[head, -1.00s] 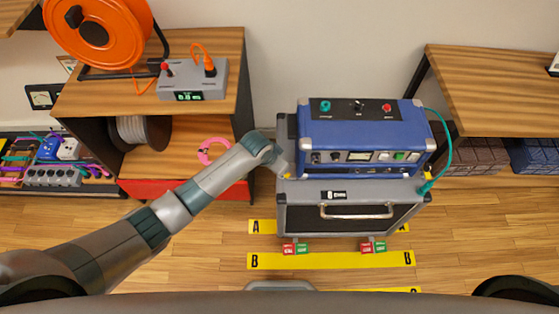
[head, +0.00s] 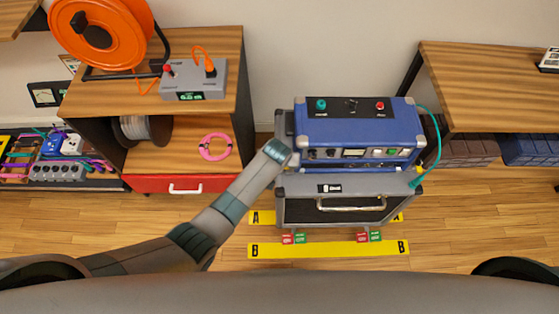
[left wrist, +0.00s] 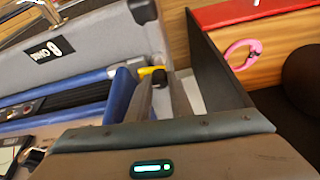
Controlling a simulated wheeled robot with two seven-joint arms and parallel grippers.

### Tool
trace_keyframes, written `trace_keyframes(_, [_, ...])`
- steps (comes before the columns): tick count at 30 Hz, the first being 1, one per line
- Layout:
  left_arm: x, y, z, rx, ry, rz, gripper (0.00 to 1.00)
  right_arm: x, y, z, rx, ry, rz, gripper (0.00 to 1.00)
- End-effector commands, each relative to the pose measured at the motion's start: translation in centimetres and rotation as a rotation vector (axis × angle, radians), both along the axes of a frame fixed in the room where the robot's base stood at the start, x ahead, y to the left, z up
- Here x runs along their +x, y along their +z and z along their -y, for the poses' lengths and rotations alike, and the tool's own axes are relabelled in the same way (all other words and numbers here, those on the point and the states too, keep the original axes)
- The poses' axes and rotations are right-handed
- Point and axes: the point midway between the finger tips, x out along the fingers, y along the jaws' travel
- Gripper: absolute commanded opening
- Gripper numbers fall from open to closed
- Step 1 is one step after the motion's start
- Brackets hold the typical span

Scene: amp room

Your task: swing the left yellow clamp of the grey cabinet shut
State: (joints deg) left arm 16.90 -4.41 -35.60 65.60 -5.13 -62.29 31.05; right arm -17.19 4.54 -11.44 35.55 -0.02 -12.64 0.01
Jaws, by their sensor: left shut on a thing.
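The grey cabinet (head: 300,186) stands on the floor with a blue amp unit (head: 357,128) on top. The left yellow clamp (left wrist: 152,71) shows as a small yellow piece at the cabinet's edge in the left wrist view. In the head view my arm and gripper hide it. My left gripper (head: 289,160) is at the cabinet's upper left corner. In the left wrist view its fingertips (left wrist: 156,84) are shut at the yellow clamp, and part of the clamp shows beyond them. My right gripper is in neither view.
A wooden shelf unit (head: 195,140) with a red drawer (head: 150,183) and a pink ring (head: 215,146) stands to the left. A teal cable (head: 437,150) hangs on the cabinet's right side. Yellow floor strips (head: 330,250) lie in front. The floor at right is clear.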

Motion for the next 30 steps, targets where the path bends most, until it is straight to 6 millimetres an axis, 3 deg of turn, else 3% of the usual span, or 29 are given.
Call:
trace_keyframes(11, [0.10, 0.10, 0.05, 0.000, 0.005, 0.003, 0.00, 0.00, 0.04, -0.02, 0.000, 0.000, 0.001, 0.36])
trace_keyframes(12, [0.10, 0.10, 0.05, 0.000, 0.005, 0.003, 0.24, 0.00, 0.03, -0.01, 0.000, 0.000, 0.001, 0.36])
trace_keyframes(14, [0.10, 0.10, 0.05, 0.000, 0.005, 0.003, 0.38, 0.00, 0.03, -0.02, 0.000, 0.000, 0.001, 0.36])
trace_keyframes(30, [-0.24, 0.64, 0.01, 0.000, 0.005, 0.001, 0.38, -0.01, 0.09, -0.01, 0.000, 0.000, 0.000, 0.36])
